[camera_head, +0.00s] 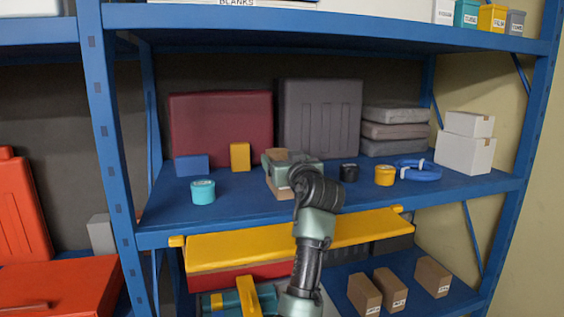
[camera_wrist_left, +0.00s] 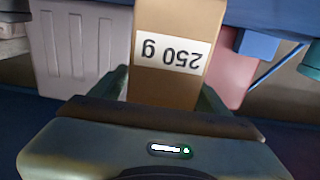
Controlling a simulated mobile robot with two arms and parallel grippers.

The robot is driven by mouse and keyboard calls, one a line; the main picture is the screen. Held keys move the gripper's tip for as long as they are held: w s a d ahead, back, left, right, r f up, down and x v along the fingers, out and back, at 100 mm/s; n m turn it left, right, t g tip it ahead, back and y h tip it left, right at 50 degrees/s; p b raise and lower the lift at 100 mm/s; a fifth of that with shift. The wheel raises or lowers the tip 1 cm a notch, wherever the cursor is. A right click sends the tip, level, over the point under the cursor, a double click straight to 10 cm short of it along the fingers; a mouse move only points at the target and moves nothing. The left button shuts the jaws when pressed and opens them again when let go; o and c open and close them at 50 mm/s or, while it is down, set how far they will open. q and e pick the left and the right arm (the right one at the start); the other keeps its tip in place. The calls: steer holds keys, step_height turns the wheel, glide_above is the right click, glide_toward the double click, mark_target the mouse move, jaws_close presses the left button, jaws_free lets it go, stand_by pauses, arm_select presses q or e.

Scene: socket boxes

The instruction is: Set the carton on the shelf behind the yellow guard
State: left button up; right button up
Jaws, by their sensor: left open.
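The carton (camera_head: 280,188) is brown and stands on the middle blue shelf. Its white "250 g" label appears upside down in the left wrist view, where the carton (camera_wrist_left: 170,82) sits between the two fingers. My left gripper (camera_head: 278,170) is open around the carton and partly hides it in the head view. Whether the fingers touch it, I cannot tell. The yellow guard (camera_head: 245,245) is a long plate along the front of the middle shelf, just below its edge. My left arm crosses in front of it. My right gripper is not in view.
The middle shelf (camera_head: 240,212) also holds a cyan tin (camera_head: 203,192), a blue block (camera_head: 192,165), a yellow block (camera_head: 240,156), black and yellow tins, a blue coil (camera_head: 418,171) and white boxes. Large cases stand behind. Three brown cartons (camera_head: 364,293) stand on the lower shelf.

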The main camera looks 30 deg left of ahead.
arm_select(q)
steer(key=b+v, duration=0.4)
steer(key=v, duration=0.6)
steer(key=shift+w+f, duration=0.15)
steer(key=shift+s+d, duration=0.25)
steer(key=shift+s, duration=0.05)
